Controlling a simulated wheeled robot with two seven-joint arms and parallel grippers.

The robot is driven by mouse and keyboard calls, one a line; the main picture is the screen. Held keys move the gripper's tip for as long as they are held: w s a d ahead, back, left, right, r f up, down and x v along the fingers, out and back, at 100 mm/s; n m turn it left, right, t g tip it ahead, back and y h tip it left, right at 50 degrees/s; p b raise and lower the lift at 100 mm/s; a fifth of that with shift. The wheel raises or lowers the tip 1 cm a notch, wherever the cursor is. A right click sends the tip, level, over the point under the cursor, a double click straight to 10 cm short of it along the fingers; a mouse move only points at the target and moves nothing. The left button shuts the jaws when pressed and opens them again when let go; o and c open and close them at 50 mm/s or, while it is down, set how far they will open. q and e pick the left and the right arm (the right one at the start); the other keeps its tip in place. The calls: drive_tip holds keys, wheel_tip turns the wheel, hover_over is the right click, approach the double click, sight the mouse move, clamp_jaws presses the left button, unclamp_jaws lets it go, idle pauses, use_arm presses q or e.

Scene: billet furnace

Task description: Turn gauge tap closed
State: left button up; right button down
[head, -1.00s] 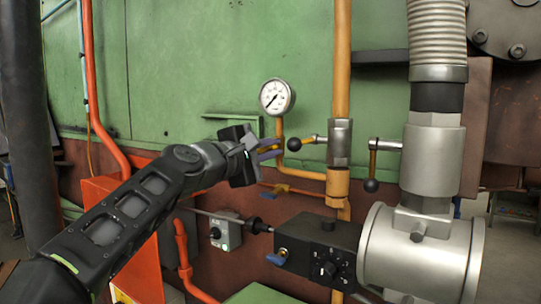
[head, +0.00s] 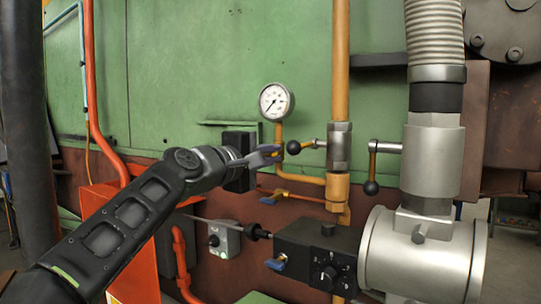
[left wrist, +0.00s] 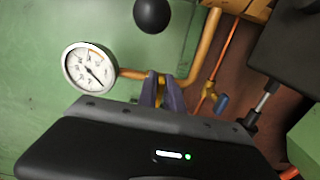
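The white round pressure gauge (head: 276,101) stands on a thin yellow pipe (head: 278,131); it also shows in the left wrist view (left wrist: 89,67). The gauge tap is on this pipe below the gauge and is mostly hidden by my fingers; a yellow part of it (left wrist: 161,84) shows between them in the left wrist view. My left gripper (head: 268,153) reaches in from the left, its purple-grey fingers (left wrist: 160,94) close together around that part. The tap handle's exact angle cannot be told. My right gripper is not in view.
A black ball-ended lever (head: 293,147) sits just right of my fingers, close to them. A second ball lever (head: 371,187) hangs by the large grey pipe fitting. Below are a blue-handled valve (head: 268,200) and a black valve block (head: 318,253). The green wall is behind.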

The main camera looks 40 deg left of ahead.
use_arm(q)
drive_tip(key=o, duration=0.5)
drive_tip(key=shift+c, duration=0.2)
drive_tip(key=shift+s, duration=0.15)
drive_tip(key=s+b, duration=0.2)
drive_tip(key=s, duration=0.5)
drive_tip(key=shift+s, duration=0.25)
drive_tip(key=shift+d, duration=0.1)
